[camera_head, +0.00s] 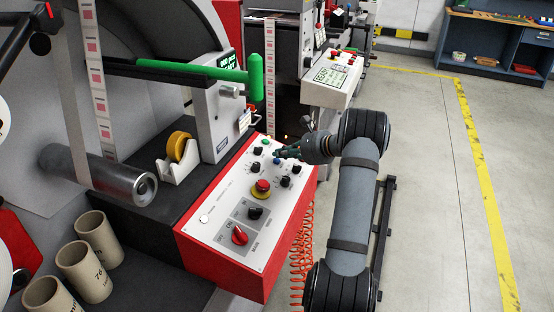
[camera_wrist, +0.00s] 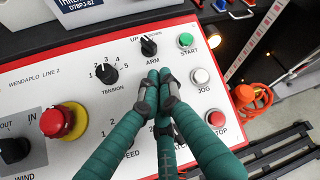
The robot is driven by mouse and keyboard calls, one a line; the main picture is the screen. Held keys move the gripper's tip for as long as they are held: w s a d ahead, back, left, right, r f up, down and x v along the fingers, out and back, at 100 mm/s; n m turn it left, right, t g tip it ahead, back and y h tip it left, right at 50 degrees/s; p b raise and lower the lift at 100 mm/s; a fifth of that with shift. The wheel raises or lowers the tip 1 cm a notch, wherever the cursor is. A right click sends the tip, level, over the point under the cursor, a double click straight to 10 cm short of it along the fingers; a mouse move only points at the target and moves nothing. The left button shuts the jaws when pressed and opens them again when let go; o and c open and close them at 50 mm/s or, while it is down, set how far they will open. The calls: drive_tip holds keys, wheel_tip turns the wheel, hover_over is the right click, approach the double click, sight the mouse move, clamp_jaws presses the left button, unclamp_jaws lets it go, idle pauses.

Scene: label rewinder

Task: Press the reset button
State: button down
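The control panel (camera_head: 222,232) has a white face on a red box, and its face also fills much of the wrist view (camera_wrist: 60,87). My gripper (camera_head: 277,153) is over the panel's far right part. In the wrist view its teal fingers (camera_wrist: 159,82) are drawn together with nothing visible between them. A small blue button (camera_head: 277,161) shows just beside the fingertips in the head view; whether they touch it I cannot tell. No label reading reset is legible. The blue button is not visible in the wrist view, where the fingers cover part of the panel.
Near my fingers are the green START button (camera_wrist: 186,40), white JOG button (camera_wrist: 200,76), red STOP button (camera_wrist: 216,119), ARM knob (camera_wrist: 149,48) and TENSION knob (camera_wrist: 109,74). A red emergency knob (camera_head: 262,187) stands up on a yellow base. A green handle (camera_head: 255,76) rises behind the panel.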

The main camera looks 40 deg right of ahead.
drive_tip(key=shift+r, duration=0.25)
drive_tip(key=r+p, duration=0.2)
drive_tip(key=r, duration=0.1)
drive_tip(key=s+r+p, duration=0.1)
drive_tip(key=shift+s+d+r, duration=0.1)
drive_tip(key=shift+d+r, duration=0.2)
drive_tip(key=shift+d, duration=0.05)
idle(0.7)
